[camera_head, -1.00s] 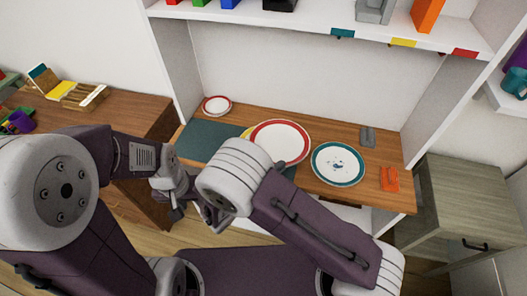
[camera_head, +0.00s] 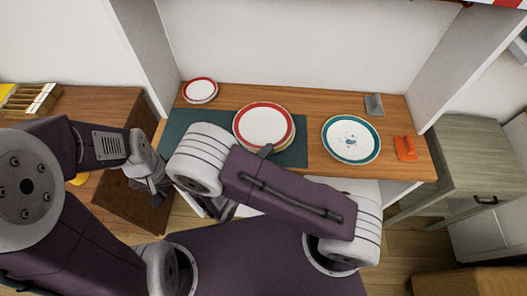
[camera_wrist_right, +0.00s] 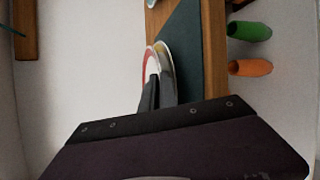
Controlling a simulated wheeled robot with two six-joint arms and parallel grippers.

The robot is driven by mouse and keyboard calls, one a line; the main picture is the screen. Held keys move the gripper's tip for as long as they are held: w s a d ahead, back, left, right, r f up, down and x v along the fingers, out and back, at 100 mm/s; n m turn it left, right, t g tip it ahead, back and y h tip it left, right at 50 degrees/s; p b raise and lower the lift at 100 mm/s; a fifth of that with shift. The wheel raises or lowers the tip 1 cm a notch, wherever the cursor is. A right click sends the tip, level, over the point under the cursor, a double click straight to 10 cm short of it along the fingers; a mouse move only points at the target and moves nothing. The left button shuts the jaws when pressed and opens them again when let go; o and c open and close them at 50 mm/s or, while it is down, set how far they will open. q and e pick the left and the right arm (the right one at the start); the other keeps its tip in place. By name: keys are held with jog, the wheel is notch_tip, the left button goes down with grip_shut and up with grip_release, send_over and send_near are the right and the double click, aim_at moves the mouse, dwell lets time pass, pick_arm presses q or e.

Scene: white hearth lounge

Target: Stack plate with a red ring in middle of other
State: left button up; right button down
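A large white plate with a red ring (camera_head: 264,125) is at the middle of the shelf, over the dark teal mat (camera_head: 290,154). The pale yellow rim of another plate (camera_head: 290,142) shows beneath it at the lower right. I cannot tell whether the two touch. My right gripper (camera_head: 265,150) is at the red-ringed plate's front edge. In the right wrist view its dark fingers (camera_wrist_right: 157,92) are closed around the edge of the red-ringed plate (camera_wrist_right: 150,66). My left gripper (camera_head: 158,191) is left of the shelf, away from the plates; its finger opening is unclear.
A small red-rimmed plate (camera_head: 201,90) stands at the shelf's back left. A teal-rimmed plate (camera_head: 351,139), an orange object (camera_head: 405,148) and a grey object (camera_head: 374,104) are on the right. White side walls bound the shelf.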

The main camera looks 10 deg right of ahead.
jog(key=shift+s+d, duration=0.3)
jog(key=shift+d, duration=0.1)
jog(key=shift+s+d+b, duration=0.1)
jog(key=shift+d+b, duration=0.05)
jog(key=shift+b, duration=0.2)
jog(key=c, duration=2.1)
grip_release()
jog(key=shift+a+f, duration=0.2)
jog(key=shift+f, duration=0.1)
jog(key=o, duration=0.5)
jog(key=shift+c, duration=0.2)
pick_arm(q)
jog(key=shift+s+d+f, duration=0.15)
jog(key=shift+s+d, duration=0.2)
jog(key=shift+d, duration=0.05)
